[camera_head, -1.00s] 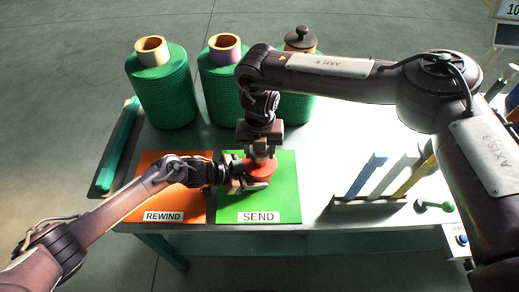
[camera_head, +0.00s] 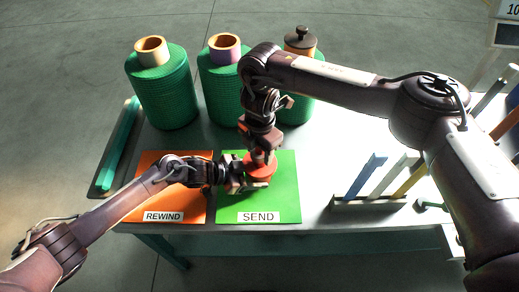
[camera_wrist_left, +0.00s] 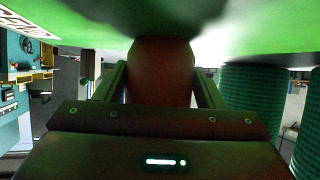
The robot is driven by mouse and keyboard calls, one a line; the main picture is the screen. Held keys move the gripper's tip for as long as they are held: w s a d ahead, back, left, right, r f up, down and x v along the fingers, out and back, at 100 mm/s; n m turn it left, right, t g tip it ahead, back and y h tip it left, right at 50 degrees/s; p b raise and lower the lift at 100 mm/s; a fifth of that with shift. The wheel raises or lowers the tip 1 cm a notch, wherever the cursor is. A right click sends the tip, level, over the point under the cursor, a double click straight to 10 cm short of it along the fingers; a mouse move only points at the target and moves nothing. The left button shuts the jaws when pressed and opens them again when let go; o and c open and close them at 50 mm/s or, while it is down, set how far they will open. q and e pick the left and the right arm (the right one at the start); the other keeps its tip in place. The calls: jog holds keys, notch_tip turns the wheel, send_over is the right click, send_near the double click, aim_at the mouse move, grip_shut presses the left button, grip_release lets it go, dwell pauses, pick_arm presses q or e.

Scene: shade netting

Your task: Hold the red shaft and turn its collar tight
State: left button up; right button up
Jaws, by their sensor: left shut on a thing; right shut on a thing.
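The red shaft (camera_head: 262,168) stands over the green SEND mat, mostly covered by both grippers. My left gripper (camera_head: 256,182) comes in from the left, low over the mat, and is shut on the shaft. In the left wrist view, the shaft (camera_wrist_left: 161,72) shows as a dark red rounded body between the two fingers (camera_wrist_left: 160,88). My right gripper (camera_head: 263,158) points down from above and is shut at the shaft's top, where the collar would be. The collar is hidden by the fingers, so I cannot tell how it sits.
The green SEND mat (camera_head: 284,205) lies beside the orange REWIND mat (camera_head: 150,206). Green netting rolls (camera_head: 161,92) stand at the back, one with a black-knobbed lid (camera_head: 300,38). A rack (camera_head: 368,204) with coloured strips is to the right. A green bar (camera_head: 118,146) lies at the table's left edge.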

jog(key=shift+s+a, duration=0.1)
jog(key=o, duration=1.4)
jog(key=shift+r, duration=1.5)
